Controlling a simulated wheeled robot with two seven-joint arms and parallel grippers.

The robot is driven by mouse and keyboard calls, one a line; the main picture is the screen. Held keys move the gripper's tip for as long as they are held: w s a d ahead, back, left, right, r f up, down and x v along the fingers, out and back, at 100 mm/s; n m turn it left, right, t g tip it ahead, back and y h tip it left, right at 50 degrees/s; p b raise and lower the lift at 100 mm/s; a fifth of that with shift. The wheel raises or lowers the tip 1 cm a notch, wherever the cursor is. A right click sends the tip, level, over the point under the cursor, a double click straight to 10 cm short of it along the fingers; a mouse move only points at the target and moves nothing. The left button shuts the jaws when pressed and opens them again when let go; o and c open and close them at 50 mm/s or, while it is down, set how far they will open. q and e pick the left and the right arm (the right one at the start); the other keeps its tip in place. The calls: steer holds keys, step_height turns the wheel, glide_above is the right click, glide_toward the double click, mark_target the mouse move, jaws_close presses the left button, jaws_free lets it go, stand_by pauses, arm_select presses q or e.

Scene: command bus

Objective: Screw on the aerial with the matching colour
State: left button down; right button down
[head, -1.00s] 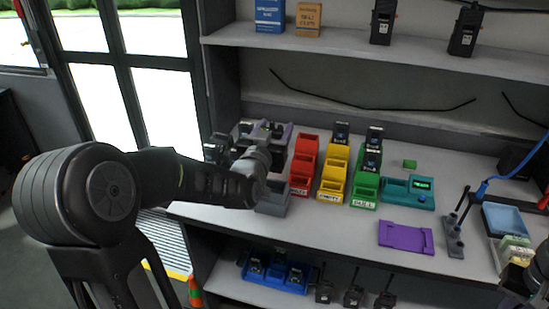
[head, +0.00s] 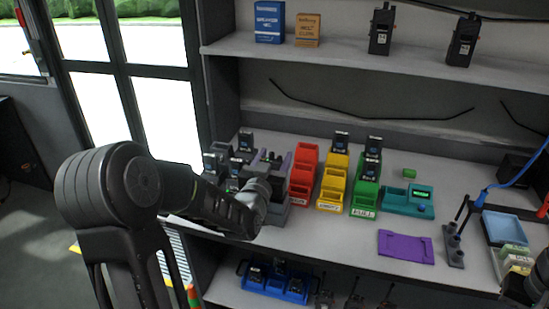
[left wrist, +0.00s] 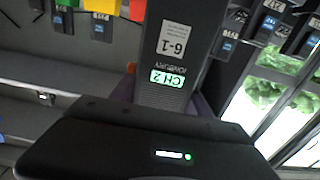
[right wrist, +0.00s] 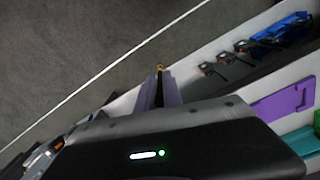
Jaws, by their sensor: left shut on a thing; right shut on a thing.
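My left gripper (head: 270,163) is at the left part of the bench, beside the grey bins. In the left wrist view it is shut on a dark radio (left wrist: 172,45) with a white "6-1" label and a green-lit "CH 2" display. A small orange patch shows beside that radio; I cannot tell what it belongs to. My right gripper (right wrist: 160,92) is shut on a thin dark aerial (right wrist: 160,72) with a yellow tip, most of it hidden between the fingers. A grey stand (head: 454,247) with thin dark aerials is on the bench at right.
Red (head: 303,170), yellow (head: 332,185) and green (head: 365,195) bins with some radios line the bench. A teal unit (head: 395,200), a purple mat (head: 405,246) and a light-blue tray (head: 505,228) lie further right. A blue tray (head: 272,285) of radios stands on the lower shelf.

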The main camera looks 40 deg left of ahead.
steer(key=shift+f, duration=0.1)
arm_select(q)
steer(key=shift+f+b, duration=0.55)
steer(key=shift+b, duration=0.3)
arm_select(e)
steer(key=shift+f, duration=0.8)
arm_select(q)
steer(key=c, duration=0.5)
jaws_free()
